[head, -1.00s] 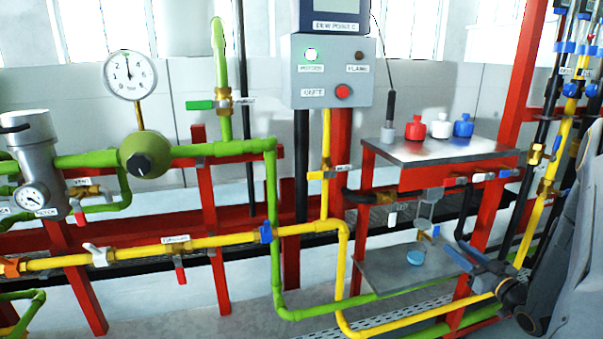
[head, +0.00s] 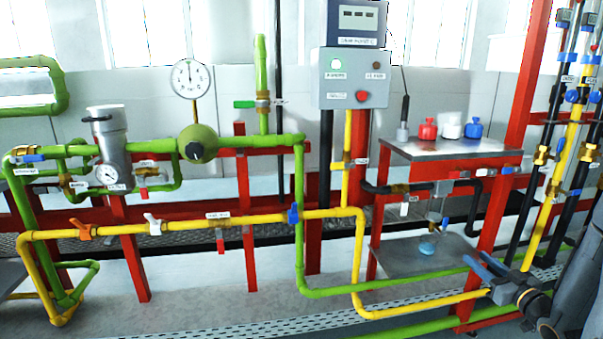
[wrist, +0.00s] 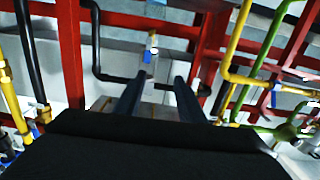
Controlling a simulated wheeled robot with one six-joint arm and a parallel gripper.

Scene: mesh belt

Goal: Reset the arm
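My gripper (head: 475,255) is at the lower right in the head view, with its two bluish fingers pointing up and left. It appears in front of the lower right of the metal shelf stand. In the wrist view my gripper (wrist: 160,78) shows two long dark fingers set apart, with nothing held between them. The arm behind it is mostly cut off at the right edge of the head view.
Yellow pipe (head: 330,214) and green pipe (head: 299,230) run close to the left. A red post (head: 513,150) stands above my gripper.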

